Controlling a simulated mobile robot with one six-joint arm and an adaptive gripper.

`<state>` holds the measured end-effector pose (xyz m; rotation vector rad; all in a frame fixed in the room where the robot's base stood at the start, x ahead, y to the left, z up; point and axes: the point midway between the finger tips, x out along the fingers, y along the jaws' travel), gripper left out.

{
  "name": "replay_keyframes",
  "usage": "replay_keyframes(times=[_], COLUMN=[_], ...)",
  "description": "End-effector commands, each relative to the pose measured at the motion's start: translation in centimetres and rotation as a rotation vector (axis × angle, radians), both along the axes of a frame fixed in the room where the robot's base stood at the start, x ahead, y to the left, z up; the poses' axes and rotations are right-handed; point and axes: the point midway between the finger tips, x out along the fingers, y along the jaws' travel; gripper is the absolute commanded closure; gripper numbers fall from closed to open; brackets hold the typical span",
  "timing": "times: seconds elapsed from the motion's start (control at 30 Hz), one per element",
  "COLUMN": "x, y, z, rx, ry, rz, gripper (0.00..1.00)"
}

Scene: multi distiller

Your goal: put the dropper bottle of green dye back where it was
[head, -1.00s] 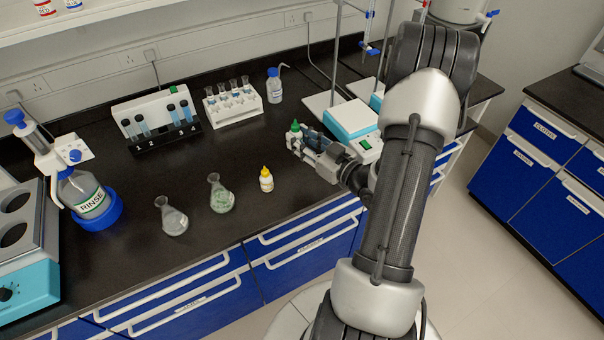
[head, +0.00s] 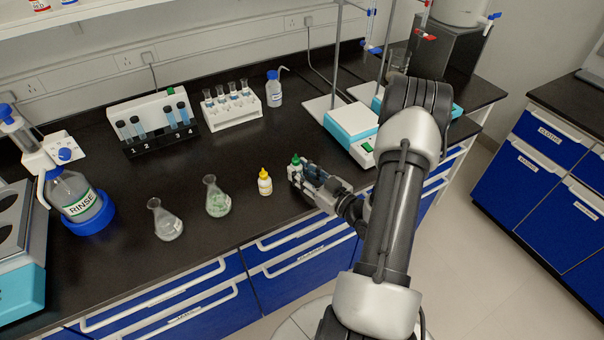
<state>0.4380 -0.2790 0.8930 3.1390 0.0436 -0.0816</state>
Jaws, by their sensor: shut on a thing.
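The dropper bottle of green dye (head: 295,160) shows its green cap at the tip of my gripper (head: 297,174). My gripper is shut on the bottle and holds it upright, low over the black bench or on it; I cannot tell whether it touches the bench. The bottle's body is mostly hidden by the fingers. A similar dropper bottle with a yellow cap (head: 265,183) stands just left of my gripper, apart from it.
Two flasks (head: 167,222) (head: 216,198) stand further left on the bench. A rinse bottle (head: 78,196) is at the far left. Tube racks (head: 155,122) (head: 232,112), a wash bottle (head: 274,90) and a stirrer plate (head: 352,125) stand behind. Bare bench lies behind the yellow-capped bottle.

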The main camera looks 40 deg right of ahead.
Motion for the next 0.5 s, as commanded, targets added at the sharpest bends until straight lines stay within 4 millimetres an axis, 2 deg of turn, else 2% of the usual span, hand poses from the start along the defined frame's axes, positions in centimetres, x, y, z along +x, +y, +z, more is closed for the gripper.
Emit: replay_keyframes(times=[0.17, 0.2, 0.5], x=[-0.01, -0.01, -0.01], y=[0.02, 0.01, 0.01], z=[-0.36, -0.29, -0.29], rx=[0.001, 0.0, 0.001], ry=[0.0, 0.0, 0.001], rz=[0.0, 0.0, 0.0], gripper=[0.84, 0.68, 0.51])
